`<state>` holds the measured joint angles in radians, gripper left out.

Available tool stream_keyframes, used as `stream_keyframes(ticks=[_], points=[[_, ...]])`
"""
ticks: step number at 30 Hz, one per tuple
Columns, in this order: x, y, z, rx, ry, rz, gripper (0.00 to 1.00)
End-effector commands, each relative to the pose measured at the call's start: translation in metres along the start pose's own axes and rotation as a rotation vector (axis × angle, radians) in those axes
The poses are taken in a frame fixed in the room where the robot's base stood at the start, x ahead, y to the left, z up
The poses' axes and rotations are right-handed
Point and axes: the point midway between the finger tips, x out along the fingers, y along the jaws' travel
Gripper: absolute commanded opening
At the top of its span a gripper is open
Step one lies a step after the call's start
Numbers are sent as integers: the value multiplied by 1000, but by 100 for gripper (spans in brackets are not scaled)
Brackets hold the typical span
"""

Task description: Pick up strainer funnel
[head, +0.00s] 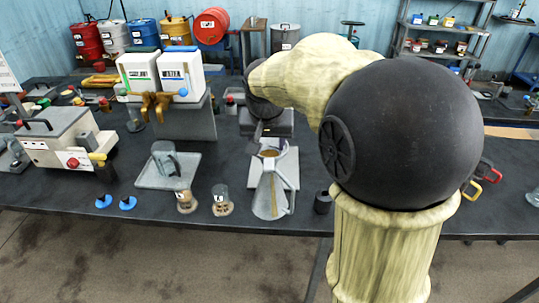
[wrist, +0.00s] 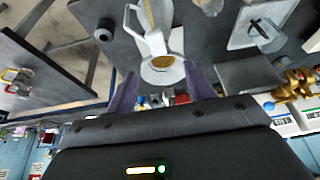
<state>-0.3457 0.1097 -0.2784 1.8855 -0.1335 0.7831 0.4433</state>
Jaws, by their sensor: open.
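The strainer funnel (head: 270,153), pale with a gold-brown mesh, shows at the narrow top end of a grey jug (head: 266,203). I cannot tell whether it sits in the jug's mouth or just behind it. In the wrist view the funnel (wrist: 162,74) lies between and a little beyond the fingertips, with the jug (wrist: 153,42) above it in the picture. My gripper (wrist: 160,78) is open, with one purple finger to each side of the funnel and nothing clearly held. In the head view my gripper (head: 257,138) is small and partly hidden at the funnel's far side.
A grey tray (head: 292,160) lies around the jug's place. A dark cup (head: 322,203) stands right of the jug.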

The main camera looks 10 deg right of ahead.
Motion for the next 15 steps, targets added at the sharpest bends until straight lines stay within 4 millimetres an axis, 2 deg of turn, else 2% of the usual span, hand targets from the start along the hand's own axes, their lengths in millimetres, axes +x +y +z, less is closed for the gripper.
stream_keyframes(ticks=[9, 15], points=[[57, 2, 0, 2, -4, 4, 53], [80, 3, -1, 4, 0, 2, 53]])
